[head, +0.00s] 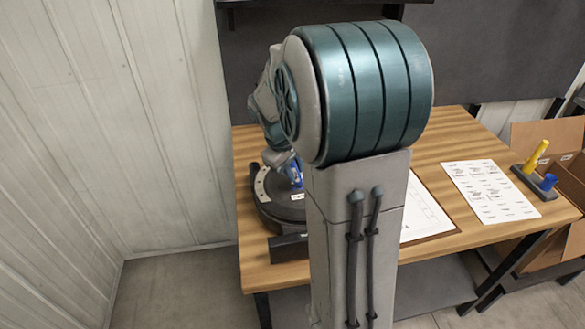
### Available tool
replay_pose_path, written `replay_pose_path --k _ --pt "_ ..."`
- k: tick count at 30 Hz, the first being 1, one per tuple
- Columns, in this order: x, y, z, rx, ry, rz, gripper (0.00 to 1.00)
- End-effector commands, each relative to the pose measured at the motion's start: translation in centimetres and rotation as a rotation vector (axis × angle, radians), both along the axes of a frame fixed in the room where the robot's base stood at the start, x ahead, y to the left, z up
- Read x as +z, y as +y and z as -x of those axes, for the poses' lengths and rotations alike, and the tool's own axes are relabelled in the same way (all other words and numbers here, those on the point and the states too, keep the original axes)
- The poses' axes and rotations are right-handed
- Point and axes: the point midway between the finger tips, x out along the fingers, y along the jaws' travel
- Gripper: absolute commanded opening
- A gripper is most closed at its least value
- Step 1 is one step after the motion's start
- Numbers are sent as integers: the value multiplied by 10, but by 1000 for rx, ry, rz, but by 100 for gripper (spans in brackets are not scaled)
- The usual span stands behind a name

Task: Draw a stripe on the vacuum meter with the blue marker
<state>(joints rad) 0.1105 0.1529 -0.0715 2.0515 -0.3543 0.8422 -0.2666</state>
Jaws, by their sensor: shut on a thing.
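The vacuum meter appears to be the dark round device (272,208) with a pale arc on its top, at the left end of the wooden table. My gripper (290,168) is over it, mostly hidden behind my own arm. It is shut on a blue thing, which looks like the blue marker (294,173). The marker's tip is hidden or too small to make out, so I cannot tell whether it touches the meter.
A printed sheet (490,190) and another white sheet (424,212) lie on the table. Cardboard boxes (545,128) stand at the right.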

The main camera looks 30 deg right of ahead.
Motion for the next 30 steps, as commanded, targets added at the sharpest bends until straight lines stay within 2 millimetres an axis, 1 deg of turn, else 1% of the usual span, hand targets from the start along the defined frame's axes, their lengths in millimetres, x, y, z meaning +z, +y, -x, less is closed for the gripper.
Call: replay_pose_path --k 3,14,23,30 --pt "-1 -3 1 -1 1 0 0" --pt "-1 -4 2 -2 3 0 0" --pt "0 -10 4 -2 3 0 0" --pt "0 -10 3 -2 2 0 0"
